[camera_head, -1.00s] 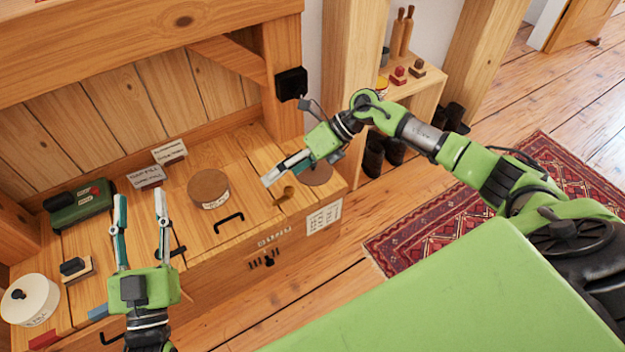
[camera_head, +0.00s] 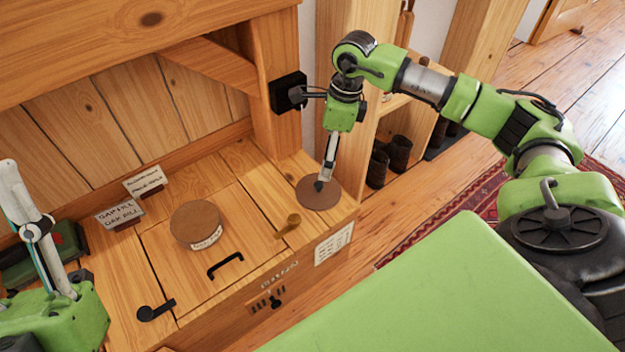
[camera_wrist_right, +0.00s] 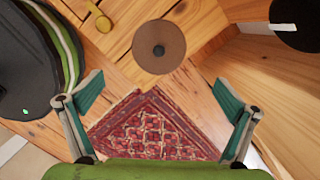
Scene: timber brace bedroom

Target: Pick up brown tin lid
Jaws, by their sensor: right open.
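The brown tin lid (camera_head: 318,196) is a flat round brown disc lying on the right end of the wooden bench top. In the right wrist view the lid (camera_wrist_right: 159,47) shows a dark knob at its centre, ahead of the fingers. My right gripper (camera_head: 322,184) points down over the lid, and its fingers cover part of it in the head view. In the wrist view my right gripper (camera_wrist_right: 156,95) is open wide with nothing between its fingers. My left gripper (camera_head: 45,228) is at the left edge, fingers pointing up, apparently apart and empty.
A round tin with a brown top (camera_head: 197,225) stands left of the lid. A brass latch (camera_head: 288,226) and a black handle (camera_head: 225,265) are on the bench top. A timber post (camera_head: 276,90) with a black box (camera_head: 288,92) rises behind. Small label cards (camera_head: 120,214) stand at left.

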